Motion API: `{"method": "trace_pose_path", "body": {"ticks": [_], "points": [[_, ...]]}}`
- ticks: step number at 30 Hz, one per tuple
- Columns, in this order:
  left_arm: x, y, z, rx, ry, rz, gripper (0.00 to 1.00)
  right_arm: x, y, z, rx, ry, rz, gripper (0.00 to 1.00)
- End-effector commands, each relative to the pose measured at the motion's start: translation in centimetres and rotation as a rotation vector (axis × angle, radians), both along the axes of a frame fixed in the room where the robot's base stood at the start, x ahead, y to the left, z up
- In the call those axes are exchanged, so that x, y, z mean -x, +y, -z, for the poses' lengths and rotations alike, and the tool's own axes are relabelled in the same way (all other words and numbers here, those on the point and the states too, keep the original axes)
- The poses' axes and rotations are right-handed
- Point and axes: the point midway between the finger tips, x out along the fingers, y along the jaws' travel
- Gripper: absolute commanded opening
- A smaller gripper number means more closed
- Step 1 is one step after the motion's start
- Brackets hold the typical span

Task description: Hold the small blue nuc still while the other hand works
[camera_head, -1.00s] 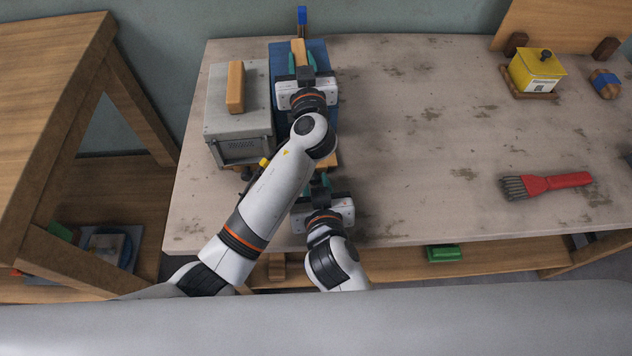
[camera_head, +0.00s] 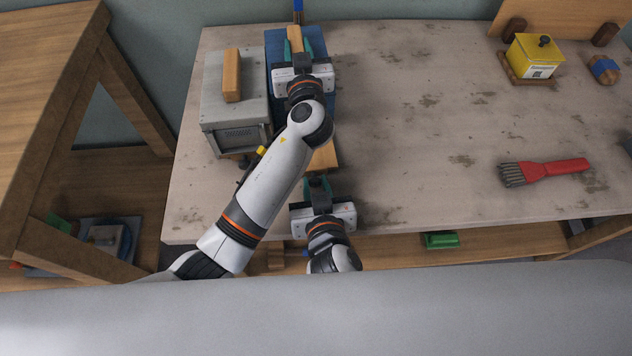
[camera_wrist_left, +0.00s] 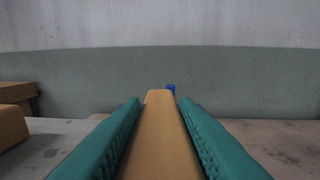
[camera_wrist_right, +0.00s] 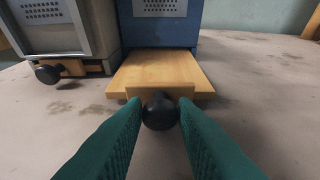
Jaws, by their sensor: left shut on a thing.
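The blue nuc (camera_head: 277,46) stands near the back left of the workbench. It also shows in the right wrist view (camera_wrist_right: 162,32). My left gripper (camera_head: 301,52) is above it, shut on the wooden handle (camera_wrist_left: 158,135) on its lid. A flat wooden board (camera_wrist_right: 160,72) sticks out from under the nuc's front and ends in a strip with a black knob (camera_wrist_right: 160,112). My left arm hides part of the nuc in the head view.
A grey box (camera_head: 233,103) with a wooden handle stands left of the nuc, close beside it. A red-handled brush (camera_head: 545,171), a yellow box (camera_head: 535,58) and a blue-banded block (camera_head: 604,69) lie to the right. The bench (camera_head: 420,120) between is clear.

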Motion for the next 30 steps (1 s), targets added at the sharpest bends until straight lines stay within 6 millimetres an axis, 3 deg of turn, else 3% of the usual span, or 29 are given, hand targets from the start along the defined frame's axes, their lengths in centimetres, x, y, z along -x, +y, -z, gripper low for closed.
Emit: {"method": "trace_pose_path", "body": {"ticks": [1,3,13,24,30], "points": [[0.0,0.0,0.0,0.000,-0.001,0.000,0.00,0.0,0.0,0.0,0.000,0.000,0.000,0.34],[0.0,0.0,0.0,0.000,-0.001,0.000,0.00,0.0,0.0,0.0,-0.001,0.000,0.000,0.43],[0.0,0.0,0.0,0.000,-0.001,0.000,0.00,0.3,0.0,-0.1,-0.001,0.001,0.000,0.43],[0.0,0.0,0.0,-0.001,-0.001,0.000,0.00,5.3,-0.5,-2.1,-0.001,0.004,0.001,0.43],[0.0,0.0,0.0,-0.001,-0.001,0.000,0.00,6.7,-0.6,-2.8,-0.002,0.001,0.001,0.43]]}}
